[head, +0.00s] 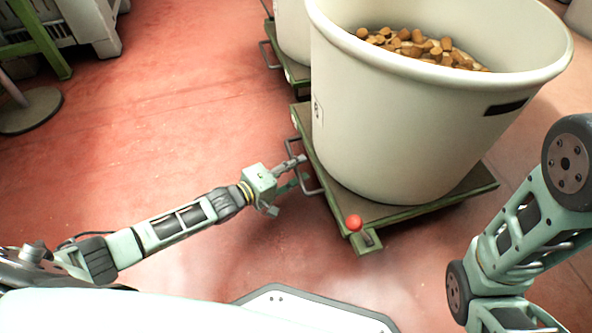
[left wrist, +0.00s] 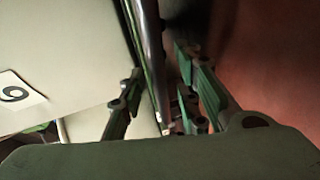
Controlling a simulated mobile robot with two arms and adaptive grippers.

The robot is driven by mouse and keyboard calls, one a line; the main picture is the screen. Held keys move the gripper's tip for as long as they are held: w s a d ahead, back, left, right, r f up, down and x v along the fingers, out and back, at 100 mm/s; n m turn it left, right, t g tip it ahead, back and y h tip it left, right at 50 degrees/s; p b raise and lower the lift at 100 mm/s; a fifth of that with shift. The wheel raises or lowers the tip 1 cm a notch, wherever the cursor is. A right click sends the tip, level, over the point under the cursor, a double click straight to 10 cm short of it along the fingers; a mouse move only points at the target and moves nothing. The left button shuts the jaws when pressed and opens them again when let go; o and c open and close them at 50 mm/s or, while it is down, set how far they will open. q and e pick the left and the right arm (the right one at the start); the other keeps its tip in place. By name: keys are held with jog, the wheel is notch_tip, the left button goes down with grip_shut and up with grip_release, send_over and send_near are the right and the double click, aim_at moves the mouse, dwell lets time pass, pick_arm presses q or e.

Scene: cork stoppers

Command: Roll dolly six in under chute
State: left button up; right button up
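A green dolly (head: 338,212) carries a large cream tub (head: 385,130) with cork stoppers (head: 425,47) inside. A label shows on the tub's left side; in the left wrist view this label (left wrist: 14,92) bears a round figure like a 6, seen turned. The dolly has a grey bar handle (head: 317,191) on its left side and a red knob (head: 354,222) at its near corner. My left gripper (head: 294,172) is at the handle. In the left wrist view its fingers (left wrist: 160,85) are apart, with the bar (left wrist: 153,55) between them. My right gripper is out of view.
A second tub (head: 293,30) on a green dolly (head: 297,75) stands just behind. A round grey base (head: 30,110) and a green frame (head: 35,40) are at the far left. The red floor (head: 150,140) between is clear. No chute is visible.

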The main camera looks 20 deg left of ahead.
pick_arm(q)
jog(key=shift+w, duration=0.1)
grip_shut()
jog(key=shift+d, duration=0.1)
dwell(0.5)
